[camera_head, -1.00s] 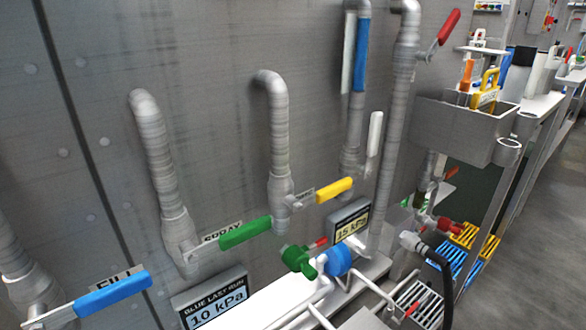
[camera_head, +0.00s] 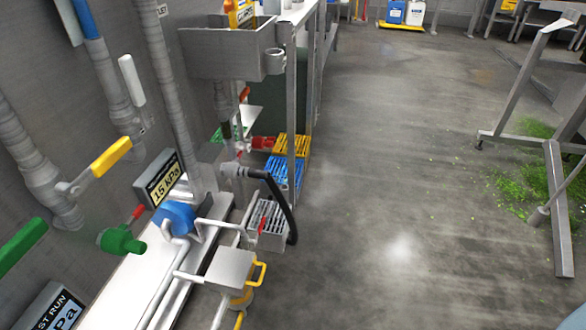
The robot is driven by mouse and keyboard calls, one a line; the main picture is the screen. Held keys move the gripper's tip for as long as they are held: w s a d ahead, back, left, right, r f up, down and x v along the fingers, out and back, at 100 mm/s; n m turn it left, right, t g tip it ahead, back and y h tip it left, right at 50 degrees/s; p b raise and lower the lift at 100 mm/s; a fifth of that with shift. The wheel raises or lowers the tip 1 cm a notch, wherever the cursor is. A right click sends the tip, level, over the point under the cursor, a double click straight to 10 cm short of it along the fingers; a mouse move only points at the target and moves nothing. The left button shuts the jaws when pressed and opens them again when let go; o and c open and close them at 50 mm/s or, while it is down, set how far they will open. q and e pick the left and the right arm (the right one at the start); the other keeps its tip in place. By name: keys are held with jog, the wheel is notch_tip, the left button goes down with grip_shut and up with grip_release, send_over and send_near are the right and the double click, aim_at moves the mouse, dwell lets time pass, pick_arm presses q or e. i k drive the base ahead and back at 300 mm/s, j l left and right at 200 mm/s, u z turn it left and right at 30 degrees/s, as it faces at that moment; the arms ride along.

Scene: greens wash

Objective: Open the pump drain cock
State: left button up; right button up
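A small red lever (camera_head: 263,225) stands at the grey grated basin (camera_head: 268,222). A red fitting (camera_head: 263,142) sits further back near the wall. No label names the pump drain cock, so I cannot tell which of these it is. Neither of my grippers is in view.
A grey box with a yellow handle (camera_head: 230,268) stands low in front. Blue (camera_head: 283,172) and yellow (camera_head: 291,147) grates lie behind. Wide wet floor (camera_head: 390,190) is open to the right; a metal frame (camera_head: 556,190) stands far right.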

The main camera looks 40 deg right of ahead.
aim_at(262, 220)
jog(key=z, duration=0.95)
jog(key=i+l+u, duration=0.1)
